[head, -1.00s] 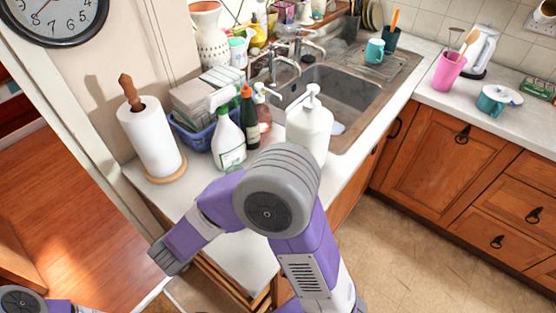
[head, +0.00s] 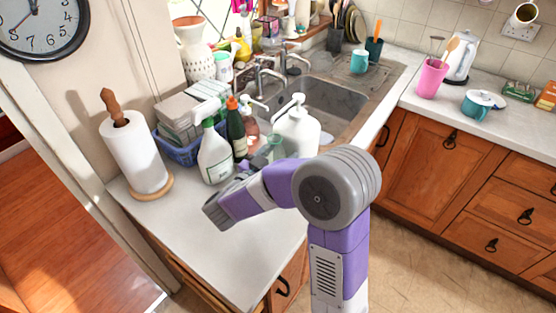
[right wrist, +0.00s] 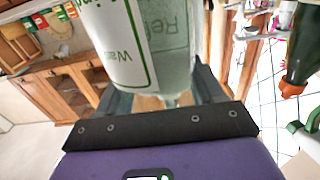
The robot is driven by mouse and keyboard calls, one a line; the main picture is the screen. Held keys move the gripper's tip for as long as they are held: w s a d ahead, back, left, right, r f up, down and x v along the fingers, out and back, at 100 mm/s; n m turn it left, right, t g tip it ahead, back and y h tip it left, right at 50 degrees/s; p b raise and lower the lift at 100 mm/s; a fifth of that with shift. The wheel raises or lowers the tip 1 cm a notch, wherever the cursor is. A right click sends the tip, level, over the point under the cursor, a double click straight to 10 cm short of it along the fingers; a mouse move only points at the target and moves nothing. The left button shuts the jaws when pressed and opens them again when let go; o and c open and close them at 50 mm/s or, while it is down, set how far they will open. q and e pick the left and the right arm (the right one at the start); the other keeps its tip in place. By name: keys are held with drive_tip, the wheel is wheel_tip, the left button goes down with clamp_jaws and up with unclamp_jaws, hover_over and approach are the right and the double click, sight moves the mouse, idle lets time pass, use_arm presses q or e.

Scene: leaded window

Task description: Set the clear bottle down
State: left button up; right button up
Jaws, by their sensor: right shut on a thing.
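The clear bottle (right wrist: 175,45) is a see-through, greenish bottle with a white, green-edged label. In the right wrist view it fills the top middle, between the two dark fingers of my right gripper (right wrist: 165,92), which is shut on it. In the head view, only a small part of the clear bottle (head: 276,147) shows behind my right arm, in front of the white pump bottle. My right gripper (head: 258,164) is partly hidden there. The bottle's base is hidden, so I cannot tell whether it touches the counter. My left gripper is out of view.
The white counter (head: 225,255) is bare in front. Close by stand a white spray bottle (head: 214,155), a dark green bottle (head: 236,132) with an orange cap and the white pump bottle (head: 299,132). A paper towel roll (head: 137,158) is at left, the sink (head: 335,97) behind.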

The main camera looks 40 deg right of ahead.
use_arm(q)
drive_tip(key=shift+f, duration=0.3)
use_arm(e)
drive_tip(key=shift+a+f, duration=0.15)
drive_tip(key=shift+f, duration=0.55)
drive_tip(key=o, duration=1)
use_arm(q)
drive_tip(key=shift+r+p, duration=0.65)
use_arm(e)
drive_tip(key=v, duration=1.2)
